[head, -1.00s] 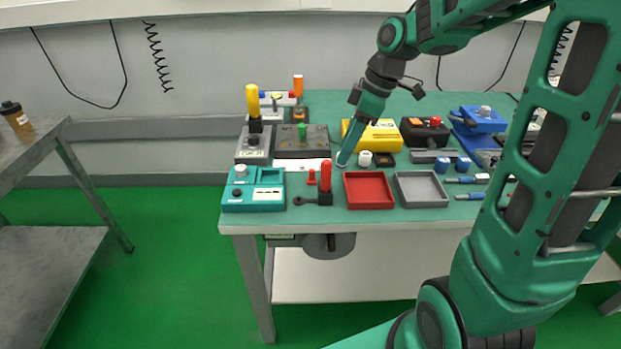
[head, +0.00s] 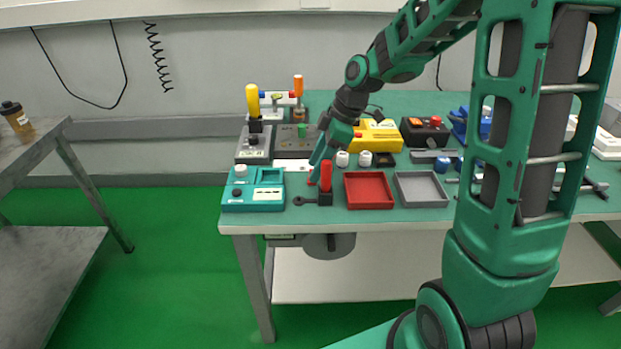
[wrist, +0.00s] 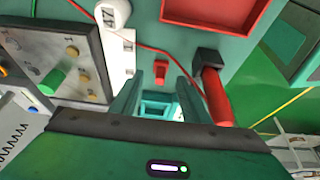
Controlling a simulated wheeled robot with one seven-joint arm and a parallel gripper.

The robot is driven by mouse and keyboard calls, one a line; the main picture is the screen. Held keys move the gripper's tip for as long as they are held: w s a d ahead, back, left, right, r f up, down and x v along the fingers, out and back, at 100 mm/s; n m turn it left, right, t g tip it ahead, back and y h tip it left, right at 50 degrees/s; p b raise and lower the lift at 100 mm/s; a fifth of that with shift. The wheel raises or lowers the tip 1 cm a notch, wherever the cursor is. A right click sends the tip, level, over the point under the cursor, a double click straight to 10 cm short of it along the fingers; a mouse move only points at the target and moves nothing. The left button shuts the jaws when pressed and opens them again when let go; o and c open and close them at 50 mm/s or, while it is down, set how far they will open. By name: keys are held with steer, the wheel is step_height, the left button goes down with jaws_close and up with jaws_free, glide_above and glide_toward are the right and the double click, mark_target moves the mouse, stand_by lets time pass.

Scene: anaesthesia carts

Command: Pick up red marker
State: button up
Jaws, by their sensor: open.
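The red marker (wrist: 160,74), a small upright red peg with a wider foot, stands on the teal table top in the wrist view, between and just beyond my fingertips. My gripper (wrist: 155,85) is open and empty, with one finger to each side of the marker's line. In the head view my gripper (head: 318,158) hangs over the front left of the table and hides most of the marker. A taller red handle on a black block (wrist: 216,96) stands close to the right finger in the wrist view; it shows in the head view (head: 326,178) too.
A red tray (head: 369,190) and a grey tray (head: 421,189) lie to the right. A teal device (head: 254,190) stands to the left. Behind are a grey box with a yellow lever (head: 253,145), white cylinders (head: 365,158) and a yellow box (head: 376,136).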

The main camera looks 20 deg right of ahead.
steer(key=shift+x, duration=1.55)
steer(key=shift+r, duration=0.1)
jaws_close()
